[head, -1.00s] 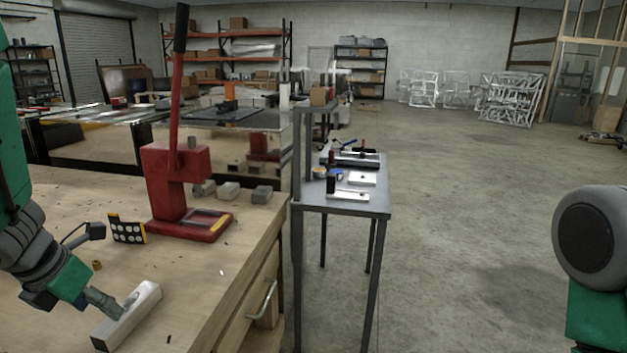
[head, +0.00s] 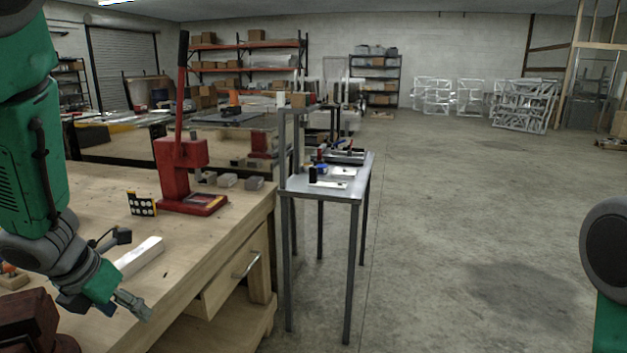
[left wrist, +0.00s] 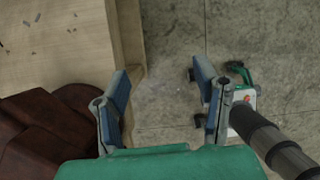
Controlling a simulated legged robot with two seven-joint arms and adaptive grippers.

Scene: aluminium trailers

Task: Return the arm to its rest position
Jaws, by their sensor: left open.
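My left arm comes in from the left of the head view. Its gripper (head: 134,306) is in front of the wooden workbench (head: 90,190), near the bench's front edge. In the left wrist view the two blue-padded fingers (left wrist: 160,105) stand wide apart with nothing between them. Bare concrete floor shows between and beyond them. A pale metal bar (head: 140,257) lies on the bench behind the gripper, apart from it. My right gripper is out of view; only a grey and green part of my right arm shows at the right edge.
A red lever press (head: 180,175) and a small dotted panel (head: 141,204) stand on the bench. A grey metal table (head: 335,192) with parts stands to the right. A dark red object (head: 28,322) is close at lower left. The floor at right is clear.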

